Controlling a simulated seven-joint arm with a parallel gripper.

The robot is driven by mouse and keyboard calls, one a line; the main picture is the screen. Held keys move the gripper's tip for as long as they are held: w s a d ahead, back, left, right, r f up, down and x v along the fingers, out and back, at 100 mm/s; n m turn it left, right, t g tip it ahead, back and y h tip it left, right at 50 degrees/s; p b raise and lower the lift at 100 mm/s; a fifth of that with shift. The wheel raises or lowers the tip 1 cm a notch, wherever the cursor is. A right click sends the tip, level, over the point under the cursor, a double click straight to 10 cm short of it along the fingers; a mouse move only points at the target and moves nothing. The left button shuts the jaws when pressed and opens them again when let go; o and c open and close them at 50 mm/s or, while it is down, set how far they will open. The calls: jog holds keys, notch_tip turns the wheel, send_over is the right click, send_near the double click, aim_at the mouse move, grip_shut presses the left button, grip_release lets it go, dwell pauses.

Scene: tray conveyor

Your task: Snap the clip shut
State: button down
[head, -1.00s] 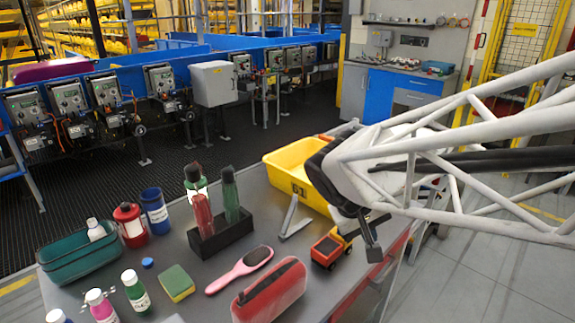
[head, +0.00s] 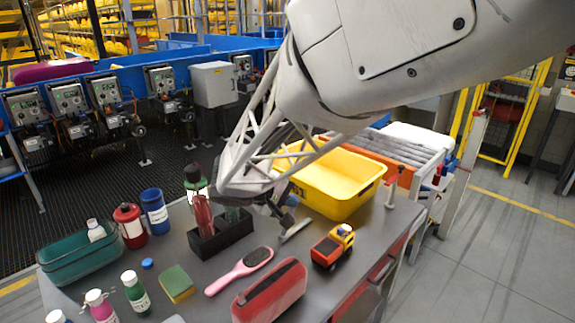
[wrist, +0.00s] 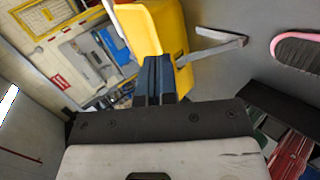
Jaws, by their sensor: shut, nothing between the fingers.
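The clip is a grey, V-shaped piece with its two arms spread apart, lying on the grey table; part of it shows in the head view (head: 296,230), the rest hidden behind my arm. In the wrist view the clip (wrist: 218,46) lies just right of the yellow bin, both arms visible. My gripper (head: 287,203) is above the table near the clip, partly hidden by my own arm. In the wrist view my gripper (wrist: 155,77) shows its dark blue fingers together and empty, apart from the clip.
The yellow bin (head: 372,184) stands behind the clip. A black caddy with bottles (head: 222,240) is to its left.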

jog(key=w+a+f+n+t, duration=0.2)
jog(key=w+a, duration=0.2)
jog(key=a, duration=0.5)
jog(key=shift+w+f+t, duration=0.15)
jog(key=shift+f+t, duration=0.1)
jog(key=shift+t, duration=0.15)
jog(key=shift+d, duration=0.15)
send_over(290, 212)
jog(key=shift+s+f, duration=0.2)
jog(key=shift+f, duration=2.95)
jog(key=shift+w, duration=0.1)
